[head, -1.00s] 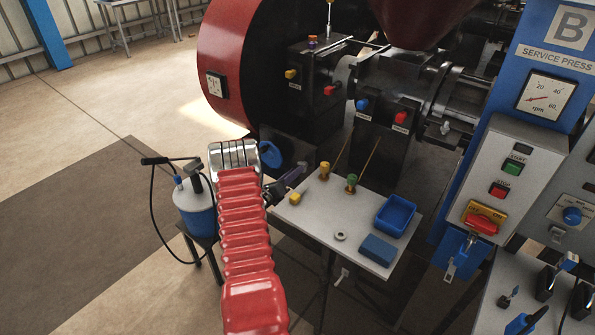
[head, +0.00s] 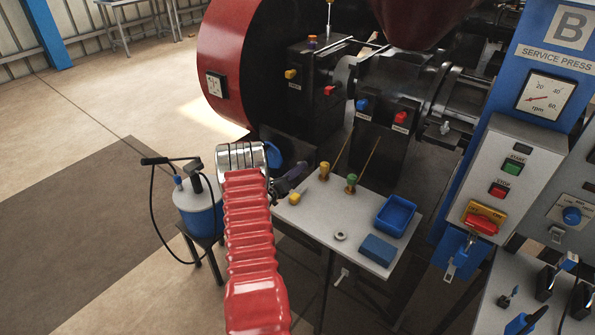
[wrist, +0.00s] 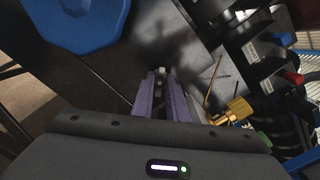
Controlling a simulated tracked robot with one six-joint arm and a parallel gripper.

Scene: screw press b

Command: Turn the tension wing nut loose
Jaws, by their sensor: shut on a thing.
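My gripper (head: 291,178) is at the dark lower part of the press, just past the left end of the small grey table, partly hidden behind my arm in the head view. In the wrist view its two purple fingers (wrist: 160,88) are close together, with a small pale piece of the tension wing nut (wrist: 163,71) showing at their tips. The fingers are shut on the wing nut and hide most of it. How far it is turned cannot be seen.
A blue handwheel (head: 272,153) is close beside my gripper and looms large in the wrist view (wrist: 82,18). The grey table (head: 316,223) holds brass and green fittings, a yellow block, a washer, a blue tray (head: 395,216) and a blue block. A blue pump canister (head: 197,211) stands left.

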